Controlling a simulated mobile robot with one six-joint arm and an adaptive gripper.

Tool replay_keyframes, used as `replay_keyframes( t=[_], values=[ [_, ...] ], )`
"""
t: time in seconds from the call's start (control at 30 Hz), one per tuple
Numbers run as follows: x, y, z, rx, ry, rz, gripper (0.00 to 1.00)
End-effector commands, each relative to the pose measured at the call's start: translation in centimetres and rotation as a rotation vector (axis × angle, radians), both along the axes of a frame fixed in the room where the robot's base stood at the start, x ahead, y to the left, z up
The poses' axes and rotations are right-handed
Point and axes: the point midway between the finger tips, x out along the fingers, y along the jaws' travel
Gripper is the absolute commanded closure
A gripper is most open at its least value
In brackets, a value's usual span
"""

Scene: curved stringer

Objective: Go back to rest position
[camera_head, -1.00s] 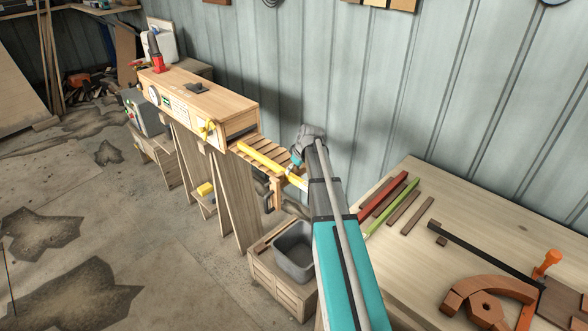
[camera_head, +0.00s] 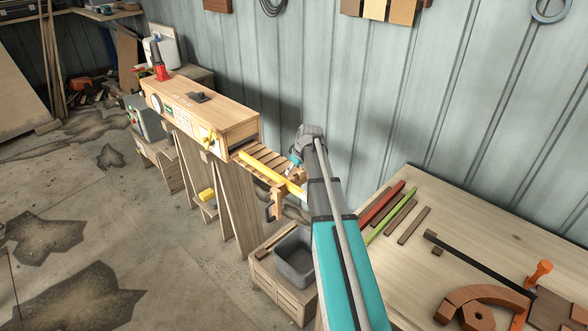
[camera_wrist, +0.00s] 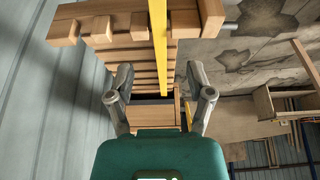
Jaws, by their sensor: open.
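My gripper (camera_wrist: 160,88) shows in the wrist view with its two fingers apart and nothing between the fingertips touching them. A long yellow strip (camera_wrist: 158,45) runs along the middle of that view, beyond the fingers, over a slatted wooden rack (camera_wrist: 130,55). In the head view the yellow strip (camera_head: 258,166) lies on the slatted rack (camera_head: 277,158), out from the end of a wooden box-shaped machine (camera_head: 215,110). My grey and teal arm reaches toward it and hides most of my gripper there.
A workbench (camera_head: 470,240) at the right holds red, green and brown strips (camera_head: 381,203), a curved brown form (camera_head: 480,300) and an orange-handled clamp (camera_head: 540,270). A grey bin (camera_head: 292,258) sits on a crate below my arm. A corrugated wall stands close behind. Floor at left is open.

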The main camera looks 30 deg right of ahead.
Motion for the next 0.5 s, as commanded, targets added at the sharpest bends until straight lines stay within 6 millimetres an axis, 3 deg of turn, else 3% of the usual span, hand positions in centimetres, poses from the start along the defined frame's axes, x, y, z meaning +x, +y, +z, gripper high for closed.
replay_keyframes(
  t=[0.37, 0.5],
  values=[
    [-0.03, -0.01, -0.02, 0.0, 0.0, 0.0, 0.32],
    [-0.68, 0.97, -0.08, 0.002, 0.011, -0.004, 0.32]
  ],
)
